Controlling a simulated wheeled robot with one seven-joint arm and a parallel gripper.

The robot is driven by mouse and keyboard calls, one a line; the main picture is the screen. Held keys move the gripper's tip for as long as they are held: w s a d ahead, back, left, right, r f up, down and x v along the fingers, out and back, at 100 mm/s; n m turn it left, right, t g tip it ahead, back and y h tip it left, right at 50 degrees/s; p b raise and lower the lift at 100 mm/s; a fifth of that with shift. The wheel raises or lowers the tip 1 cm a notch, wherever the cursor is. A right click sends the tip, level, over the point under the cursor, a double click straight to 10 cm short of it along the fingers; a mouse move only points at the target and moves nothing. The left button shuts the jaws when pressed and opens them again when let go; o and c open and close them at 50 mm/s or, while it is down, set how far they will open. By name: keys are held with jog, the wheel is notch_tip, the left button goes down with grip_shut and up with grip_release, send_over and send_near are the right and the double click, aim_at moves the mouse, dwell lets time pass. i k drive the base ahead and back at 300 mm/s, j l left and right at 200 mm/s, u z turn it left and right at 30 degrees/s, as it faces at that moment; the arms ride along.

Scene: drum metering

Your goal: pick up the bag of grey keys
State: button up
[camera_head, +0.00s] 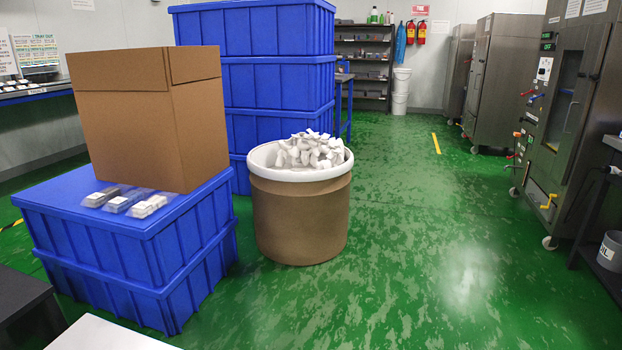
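Several small clear bags lie side by side on the lid of a blue crate (62,195) at the left. The left bag (101,197) looks to hold dark grey pieces and seems to be the bag of grey keys. The middle bag (126,201) looks bluish grey and the right bag (150,206) whitish. The contents are too small to tell apart with certainty. My gripper is not in view.
A tall cardboard box (130,135) stands right behind the bags on the same crate. A brown drum (300,220) filled with white pieces stands to the right. Stacked blue crates (278,85) rise behind. Green floor (430,270) is clear toward the steel cabinets (505,75).

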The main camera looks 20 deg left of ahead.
aim_at(96, 200)
jog(key=i+j+u, duration=0.1)
jog(key=i+u, duration=0.25)
jog(key=i, duration=0.15)
jog(key=i+u, duration=0.35)
jog(key=i, duration=0.15)
jog(key=i+l+u, duration=0.2)
jog(key=i+u, duration=0.15)
jog(key=i, duration=0.15)
jog(key=i+l+u, duration=0.35)
jog(key=i, duration=0.15)
jog(key=i+j+u, duration=0.4)
jog(key=i+u, duration=0.3)
jog(key=u, duration=0.15)
jog(key=i+j+u, duration=0.1)
jog(key=i+u, duration=0.3)
jog(key=i+l+u, duration=0.1)
jog(key=i+u, duration=0.3)
jog(key=i+l+u, duration=0.2)
jog(key=i+u, duration=0.25)
jog(key=k, duration=0.1)
